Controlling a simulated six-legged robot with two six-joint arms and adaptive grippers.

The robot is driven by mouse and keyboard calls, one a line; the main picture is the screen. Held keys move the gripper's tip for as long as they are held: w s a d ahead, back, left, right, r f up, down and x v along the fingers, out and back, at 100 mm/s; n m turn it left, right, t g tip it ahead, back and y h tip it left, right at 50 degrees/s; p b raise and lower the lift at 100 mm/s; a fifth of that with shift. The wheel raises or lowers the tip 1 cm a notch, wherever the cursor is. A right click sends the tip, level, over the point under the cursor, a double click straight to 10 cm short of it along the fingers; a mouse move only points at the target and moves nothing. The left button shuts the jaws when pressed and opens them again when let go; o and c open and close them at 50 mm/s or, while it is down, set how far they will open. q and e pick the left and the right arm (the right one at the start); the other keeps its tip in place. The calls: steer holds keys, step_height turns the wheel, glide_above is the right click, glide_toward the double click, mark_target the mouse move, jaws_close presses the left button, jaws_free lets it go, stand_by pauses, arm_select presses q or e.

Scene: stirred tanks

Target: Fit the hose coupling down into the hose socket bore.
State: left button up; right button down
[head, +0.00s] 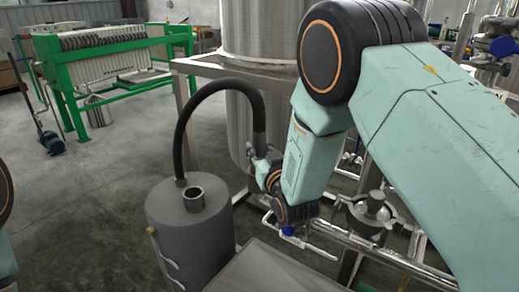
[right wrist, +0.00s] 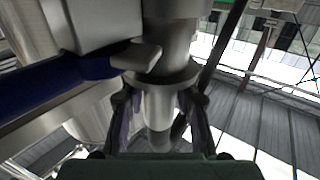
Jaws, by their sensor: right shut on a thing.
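The black hose (head: 222,88) rises from the top of a grey drum and arches over to the right. Its far end runs down into the metal hose coupling (head: 259,141). My right gripper (head: 261,160) is shut on the coupling, which hangs roughly upright, above and to the right of the drum. In the right wrist view the coupling (right wrist: 158,104) sits between the two fingers of the right gripper (right wrist: 158,118). My left gripper is out of view.
The grey drum (head: 196,245) stands at lower centre, with a grey flat top (head: 275,272) to its right. A steel tank (head: 262,30) on a frame and metal pipes (head: 345,240) lie close around my right arm. Open floor extends left.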

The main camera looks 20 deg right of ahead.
mark_target(262, 132)
steer(key=shift+f+b, duration=0.45)
steer(key=shift+f, duration=0.25)
steer(key=shift+r, duration=0.15)
steer(key=shift+r+p, duration=2.9)
steer(key=shift+r, duration=0.5)
stand_by(0.4)
steer(key=shift+f+b, duration=2.1)
steer(key=shift+f, duration=1.15)
